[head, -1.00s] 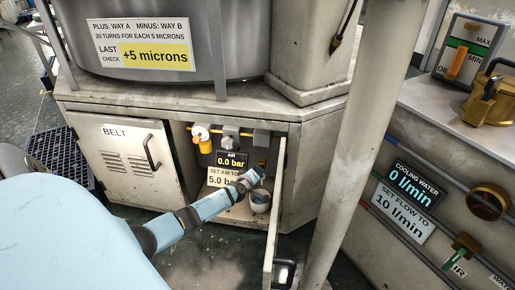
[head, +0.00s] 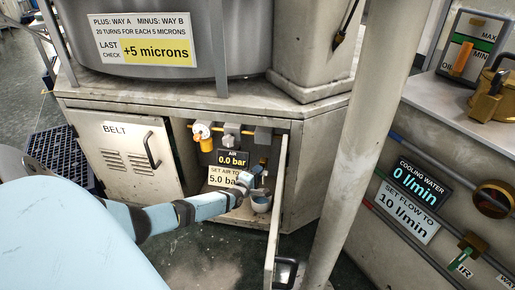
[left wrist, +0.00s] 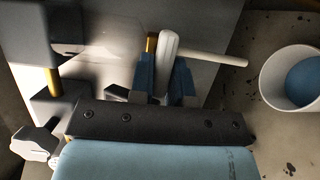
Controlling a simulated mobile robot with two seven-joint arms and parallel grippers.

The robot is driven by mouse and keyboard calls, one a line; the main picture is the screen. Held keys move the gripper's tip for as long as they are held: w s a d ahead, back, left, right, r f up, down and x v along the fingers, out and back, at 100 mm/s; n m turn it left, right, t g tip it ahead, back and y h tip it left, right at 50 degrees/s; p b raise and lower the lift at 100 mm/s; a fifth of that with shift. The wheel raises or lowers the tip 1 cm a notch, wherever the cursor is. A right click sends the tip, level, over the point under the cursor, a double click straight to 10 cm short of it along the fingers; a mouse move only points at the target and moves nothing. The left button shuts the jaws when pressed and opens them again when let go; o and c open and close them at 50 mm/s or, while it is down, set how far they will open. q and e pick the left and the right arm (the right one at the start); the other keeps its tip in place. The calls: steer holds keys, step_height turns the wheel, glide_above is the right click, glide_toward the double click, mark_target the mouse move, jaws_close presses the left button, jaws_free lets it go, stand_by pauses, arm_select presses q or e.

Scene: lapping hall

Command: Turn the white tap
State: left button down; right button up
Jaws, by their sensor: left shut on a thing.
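The white tap (left wrist: 169,48) shows in the left wrist view as an upright white grip with a thin white rod reaching right and brass behind it. My left gripper (left wrist: 164,75) has its blue fingers on either side of the white grip and is shut on it. In the head view my left gripper (head: 246,180) is inside the open cabinet, below the air gauge and beside a brass fitting (head: 263,161). There the gripper hides most of the tap. My right gripper is in neither view.
A white cup (head: 261,204) with something blue inside stands right beside the gripper. The air display (head: 233,159) reads 0.0 bar, above a sign (head: 222,176) to set 5.0 bar. The open cabinet door (head: 277,215) bounds the right side, with a post (head: 345,170) beyond.

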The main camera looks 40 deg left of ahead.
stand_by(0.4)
arm_select(q)
steer(key=c, duration=1.1)
jaws_free()
steer(key=shift+s, duration=0.15)
steer(key=shift+s+d+p, duration=0.45)
steer(key=shift+s+p, duration=0.55)
steer(key=shift+s, duration=1.2)
steer(key=shift+s+d+p, duration=0.4)
steer(key=shift+s+p, duration=0.6)
steer(key=shift+s, duration=1.25)
steer(key=shift+s+d+p, duration=0.45)
steer(key=shift+s+p, duration=0.55)
steer(key=shift+s, duration=1.2)
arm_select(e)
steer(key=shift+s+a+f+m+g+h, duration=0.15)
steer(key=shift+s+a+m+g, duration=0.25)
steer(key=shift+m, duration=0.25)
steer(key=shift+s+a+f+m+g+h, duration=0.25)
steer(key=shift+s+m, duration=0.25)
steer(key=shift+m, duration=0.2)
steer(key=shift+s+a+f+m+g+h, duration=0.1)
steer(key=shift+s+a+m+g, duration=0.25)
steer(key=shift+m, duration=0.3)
arm_select(q)
steer(key=shift+f, duration=0.1)
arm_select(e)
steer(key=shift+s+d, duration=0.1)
